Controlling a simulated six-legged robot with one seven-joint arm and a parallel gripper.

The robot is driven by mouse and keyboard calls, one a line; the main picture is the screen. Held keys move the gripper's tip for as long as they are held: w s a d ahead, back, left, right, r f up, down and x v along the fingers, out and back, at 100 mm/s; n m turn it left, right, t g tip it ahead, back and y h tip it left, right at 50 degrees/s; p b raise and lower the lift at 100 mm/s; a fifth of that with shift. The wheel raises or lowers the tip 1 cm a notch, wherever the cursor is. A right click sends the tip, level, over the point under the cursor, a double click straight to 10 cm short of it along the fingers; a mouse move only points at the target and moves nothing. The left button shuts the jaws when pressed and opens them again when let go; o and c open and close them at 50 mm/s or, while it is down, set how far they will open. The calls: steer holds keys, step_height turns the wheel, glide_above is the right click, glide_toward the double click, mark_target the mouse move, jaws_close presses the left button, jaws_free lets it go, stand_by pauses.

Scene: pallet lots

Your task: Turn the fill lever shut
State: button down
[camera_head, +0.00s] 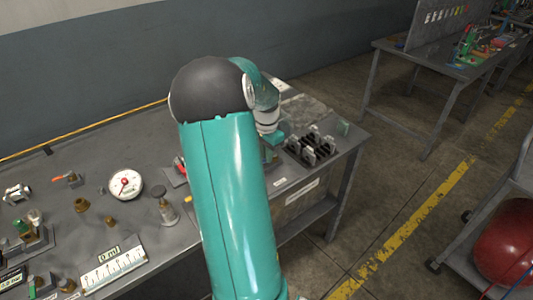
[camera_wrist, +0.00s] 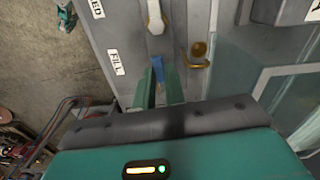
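In the wrist view, the FILL label (camera_wrist: 116,62) is on a grey panel (camera_wrist: 128,30). A small blue lever (camera_wrist: 158,66) is to its right. The two green fingers of my gripper (camera_wrist: 160,86) reach toward the panel, one on each side of the blue lever. The gap between them is narrow, and I cannot tell whether they touch the lever. A white-handled lever (camera_wrist: 155,18) is above it on the same panel. In the head view, my arm hides the gripper and the fill lever.
A brass hook-shaped fitting (camera_wrist: 198,55) is close to the right of the fingers. Clear panes stand farther right. In the head view, the grey bench (camera_head: 135,155) carries a round gauge (camera_head: 125,184), brass fittings and a block of black clamps (camera_head: 312,147). A red tank (camera_head: 508,245) is at right.

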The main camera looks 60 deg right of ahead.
steer(key=shift+w+d+m, duration=0.1)
steer(key=shift+w+m, duration=0.1)
steer(key=shift+m, duration=0.5)
steer(key=c, duration=1.5)
jaws_free()
steer(key=shift+o, duration=0.2)
